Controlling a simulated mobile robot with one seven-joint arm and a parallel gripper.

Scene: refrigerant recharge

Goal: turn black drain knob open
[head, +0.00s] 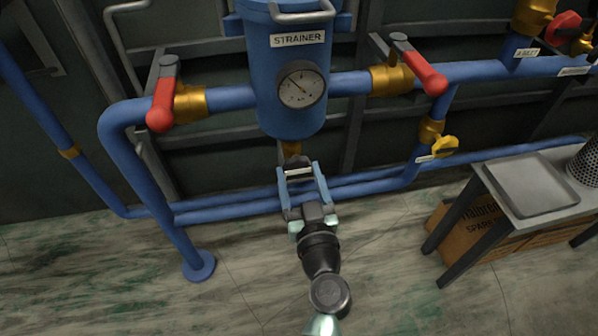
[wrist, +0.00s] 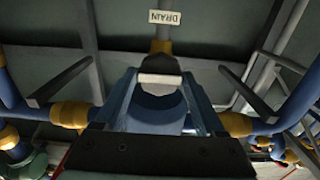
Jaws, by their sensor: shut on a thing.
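The black drain knob (head: 297,162) is below the blue strainer (head: 291,95), under a short brass fitting (head: 290,148). My gripper (head: 299,174) reaches up to it from below, with one blue finger on each side. My gripper is shut on the knob. In the wrist view the knob (wrist: 160,66) shows as a dark block with a pale front edge between the fingers. Behind it a DRAIN label (wrist: 164,17) appears upside down. Part of the knob is hidden by the fingers, and its turn angle is hard to tell.
Red-handled valves (head: 161,105) (head: 430,75) sit on the blue pipe to either side of the strainer. Blue pipes (head: 370,187) run low behind my gripper. A yellow valve (head: 444,146) and a table with a tray (head: 533,184) are at the right. Floor at lower left is clear.

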